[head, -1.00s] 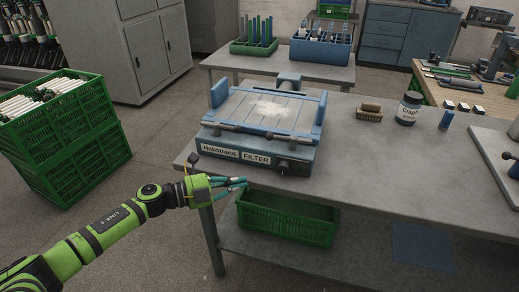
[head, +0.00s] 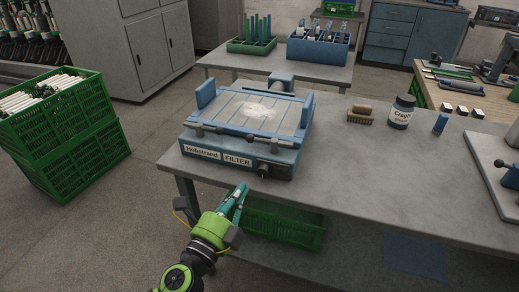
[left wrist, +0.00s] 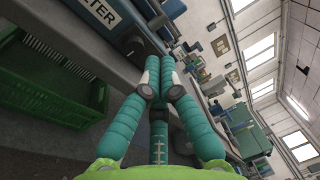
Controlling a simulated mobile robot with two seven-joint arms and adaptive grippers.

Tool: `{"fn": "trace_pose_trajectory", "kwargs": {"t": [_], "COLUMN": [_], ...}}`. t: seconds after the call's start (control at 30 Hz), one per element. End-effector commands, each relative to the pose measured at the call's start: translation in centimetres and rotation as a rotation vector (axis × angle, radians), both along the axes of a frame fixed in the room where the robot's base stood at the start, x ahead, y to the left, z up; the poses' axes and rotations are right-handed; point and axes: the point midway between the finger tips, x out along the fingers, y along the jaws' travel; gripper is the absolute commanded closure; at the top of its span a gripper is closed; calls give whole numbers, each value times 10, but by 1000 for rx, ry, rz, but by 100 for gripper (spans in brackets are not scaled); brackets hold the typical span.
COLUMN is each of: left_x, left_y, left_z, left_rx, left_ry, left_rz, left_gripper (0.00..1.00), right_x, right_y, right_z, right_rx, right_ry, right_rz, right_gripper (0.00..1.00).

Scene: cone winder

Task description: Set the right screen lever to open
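The blue filter unit (head: 247,122) stands near the left end of the grey table, with a pale dusty patch on its screen. Dark bar-like fittings run along the screen's front edge; the right one (head: 262,141) lies above the FILTER label. I cannot tell its lever setting. A dark knob (head: 264,169) is on the front face at right. My left gripper (head: 243,190) is in front of the table edge, below the knob, apart from the unit. In the left wrist view its teal fingers (left wrist: 160,67) meet at the tips with nothing between them. My right gripper is out of view.
A green crate (head: 285,225) sits on the shelf under the table, close to my left gripper. A brush (head: 360,114), a labelled jar (head: 401,112) and a small blue object (head: 440,123) stand farther right. Stacked green crates (head: 75,150) stand at left.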

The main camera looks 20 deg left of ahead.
Motion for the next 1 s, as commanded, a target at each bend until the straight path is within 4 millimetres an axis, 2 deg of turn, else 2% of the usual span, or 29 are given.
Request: {"fn": "trace_pose_trajectory", "kwargs": {"t": [0.17, 0.47, 0.57, 0.8, 1.0], "left_x": [20, 79, 98, 121, 127], "left_y": [-2, -7, -9, 11, 16], "left_z": [7, 15, 17, 21, 21], "left_rx": [2, 1, 0, 2, 1], "left_ry": [-4, -4, -3, -1, 1], "left_rz": [-1, -2, -2, -3, -4], "left_gripper": [100, 100, 100, 100, 100], "right_x": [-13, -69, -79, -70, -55], "right_y": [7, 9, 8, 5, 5], "right_z": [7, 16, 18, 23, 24], "right_rx": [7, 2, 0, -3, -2], "right_ry": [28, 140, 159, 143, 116], "right_rz": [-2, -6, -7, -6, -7], "right_gripper": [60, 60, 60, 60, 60]}}
